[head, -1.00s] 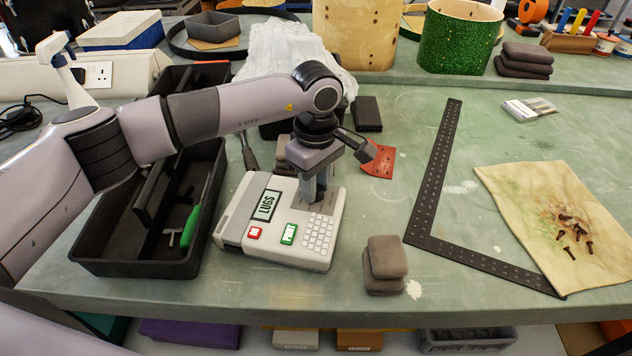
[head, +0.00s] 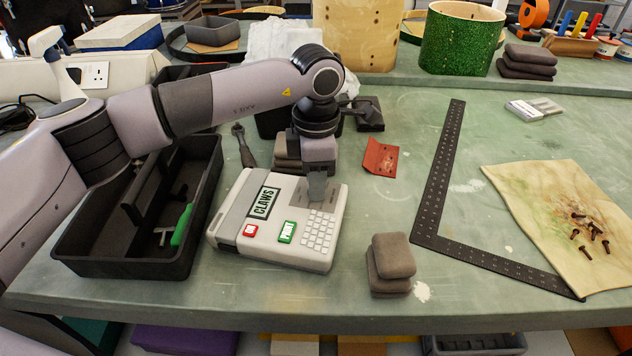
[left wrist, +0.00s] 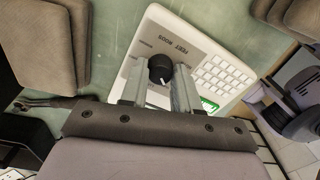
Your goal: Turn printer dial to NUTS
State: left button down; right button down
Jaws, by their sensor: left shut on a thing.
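The label printer (head: 285,215) is a light grey box on the bench, with a keypad, a red button and a green PRINT button. Its display (head: 264,203) reads CLAWS. My left gripper (head: 317,193) points down at the printer's upper right. In the left wrist view, the black dial (left wrist: 161,69) with a white pointer line sits between the two fingers of my left gripper (left wrist: 157,80), which is shut on it. In the head view the gripper hides the dial. My right gripper is not in view.
A black tool tray (head: 180,250) with a green-handled tool stands left of the printer. Grey pads (head: 390,263) are stacked at its front right. A black L-square (head: 440,190) and a stained cloth (head: 560,215) with several screws lie to the right.

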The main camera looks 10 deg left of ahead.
pick_arm(q)
jog(key=n+b, duration=0.1)
jog(key=n, duration=0.4)
jog(key=shift+n, duration=0.3)
jog(key=n+b, duration=0.1)
jog(key=n, duration=0.2)
jog(key=shift+r+n+b, duration=0.1)
jog(key=shift+n+b, duration=0.35)
jog(key=shift+n, duration=1.65)
jog(key=c, duration=0.8)
grip_release()
notch_tip(320, 180, up, 7)
jog(key=shift+r, duration=0.1)
